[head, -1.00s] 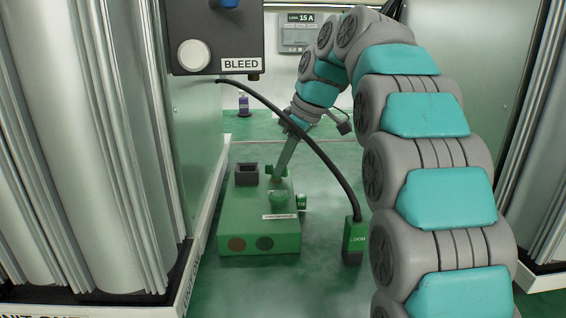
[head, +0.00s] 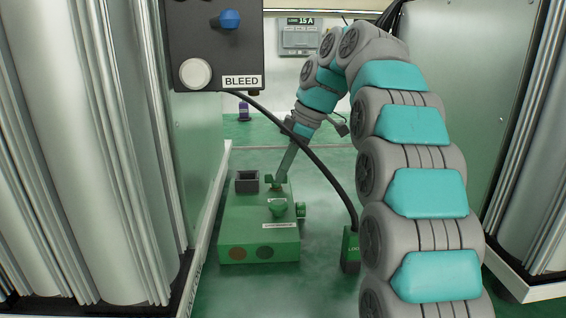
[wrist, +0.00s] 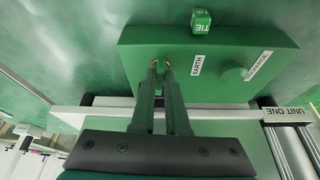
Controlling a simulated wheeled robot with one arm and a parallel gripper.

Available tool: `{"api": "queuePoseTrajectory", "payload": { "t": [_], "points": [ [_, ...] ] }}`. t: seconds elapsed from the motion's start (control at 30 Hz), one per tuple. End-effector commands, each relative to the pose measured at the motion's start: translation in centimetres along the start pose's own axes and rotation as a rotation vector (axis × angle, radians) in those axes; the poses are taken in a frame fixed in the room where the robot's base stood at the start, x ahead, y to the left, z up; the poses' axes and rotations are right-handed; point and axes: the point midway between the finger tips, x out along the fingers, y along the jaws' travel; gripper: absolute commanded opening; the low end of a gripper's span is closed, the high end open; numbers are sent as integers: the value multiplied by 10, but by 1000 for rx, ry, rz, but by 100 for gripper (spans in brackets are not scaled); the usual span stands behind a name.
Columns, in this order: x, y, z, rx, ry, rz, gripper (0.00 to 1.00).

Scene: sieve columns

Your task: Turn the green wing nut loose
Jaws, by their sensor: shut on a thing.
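The green wing nut (head: 269,179) is at the top back of the green box (head: 232,230), beside a dark open block. My gripper (head: 276,184) comes down on it from above, shut on the nut. In the wrist view my gripper's two fingers (wrist: 161,66) reach the box (wrist: 128,48) beside the EARTH label (wrist: 197,64), with copper-coloured bits at their tips. The fingers mostly hide the nut there. A second green knob (head: 278,207) stands nearer the front of the box and also shows in the wrist view (wrist: 233,76).
The dark open block (head: 247,182) sits on the box. A green TIE piece (wrist: 201,20) is at its side. A black cable runs down to a green plug (head: 351,250) on the right. A BLEED panel (head: 205,45) hangs above; tall silver columns (head: 75,150) stand left.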

Motion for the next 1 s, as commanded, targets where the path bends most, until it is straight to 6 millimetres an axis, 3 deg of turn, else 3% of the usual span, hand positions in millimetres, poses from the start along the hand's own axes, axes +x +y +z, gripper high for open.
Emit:
{"api": "queuePoseTrajectory", "payload": {
  "t": [0.4,0.43,0.67,1.0],
  "points": [
    [0,1,0,-32,2,-9,0],
    [0,1,0,-32,2,-9,16],
    [0,0,0,-31,1,-10,42],
    [1,0,1,-17,1,-4,42]
  ]
}}
